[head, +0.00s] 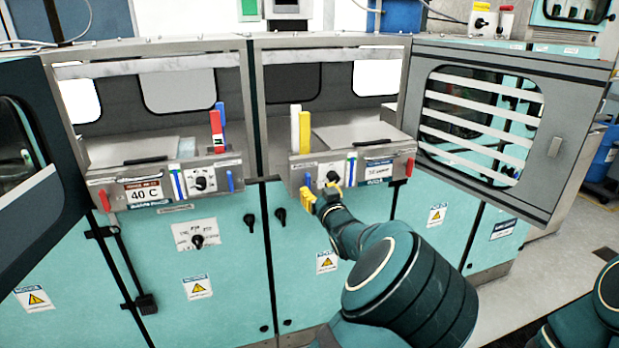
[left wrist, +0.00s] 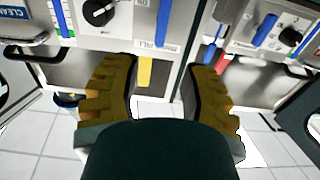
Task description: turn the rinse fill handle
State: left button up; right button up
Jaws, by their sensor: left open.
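The head view shows two teal dip modules with steel fronts. I cannot read which handle is labelled rinse fill. My left gripper (head: 321,194) has yellow fingers and is at the front of the right module (head: 372,215), just below its black knob (head: 333,177). In the left wrist view the gripper (left wrist: 165,85) is open. A red handle (left wrist: 220,66) shows close to the right finger.
A red handle (head: 409,167) is at the right end of the right module. The left module has a 40 C sign (head: 143,190) and a blue handle (head: 230,181). An open windowed door (head: 552,165) juts out at right. Free floor (head: 535,290) lies at lower right.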

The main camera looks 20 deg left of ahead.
aim_at(309, 178)
pick_arm(q)
jog(key=x, duration=0.9)
jog(key=shift+s, duration=0.1)
grip_shut()
